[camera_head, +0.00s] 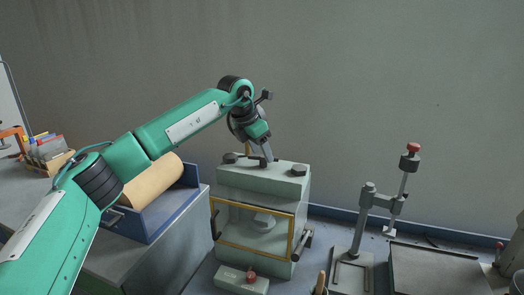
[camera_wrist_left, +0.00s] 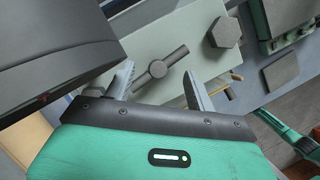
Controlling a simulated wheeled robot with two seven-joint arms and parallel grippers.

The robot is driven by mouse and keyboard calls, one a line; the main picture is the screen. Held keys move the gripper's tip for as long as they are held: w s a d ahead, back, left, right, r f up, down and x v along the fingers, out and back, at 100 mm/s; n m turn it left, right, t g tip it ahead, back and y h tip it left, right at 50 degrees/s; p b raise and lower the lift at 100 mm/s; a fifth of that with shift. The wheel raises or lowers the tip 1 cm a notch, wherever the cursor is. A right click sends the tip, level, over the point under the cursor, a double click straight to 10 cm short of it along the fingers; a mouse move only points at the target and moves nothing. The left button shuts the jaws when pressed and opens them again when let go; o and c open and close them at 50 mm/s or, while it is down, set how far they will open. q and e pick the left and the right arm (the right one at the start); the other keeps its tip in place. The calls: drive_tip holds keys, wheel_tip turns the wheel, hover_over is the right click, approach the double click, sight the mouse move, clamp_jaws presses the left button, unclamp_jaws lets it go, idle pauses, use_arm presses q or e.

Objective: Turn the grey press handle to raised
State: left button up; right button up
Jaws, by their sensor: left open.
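A grey bar handle with a round hub (camera_wrist_left: 158,68) lies on top of a pale grey-green box-shaped unit (camera_head: 262,179). In the left wrist view the bar runs slantwise between the two fingers. My left gripper (camera_head: 265,154) is open just above the unit's top, its fingers on either side of the handle; I cannot tell whether they touch it. In the head view the gripper largely hides the handle. My right gripper is not in view.
The unit has a yellow-framed window (camera_head: 229,239) and dark knobs on top (camera_head: 299,170). A small box with a red button (camera_head: 243,281) stands before it. A blue tray (camera_head: 160,216) with a tan roll (camera_head: 153,181) is at left. A column stand (camera_head: 361,220) with a red-topped post (camera_head: 413,148) is at right.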

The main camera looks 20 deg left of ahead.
use_arm(q)
drive_tip(key=shift+x, duration=0.75)
clamp_jaws()
drive_tip(key=shift+f+n, duration=0.1)
drive_tip(key=shift+n, duration=0.2)
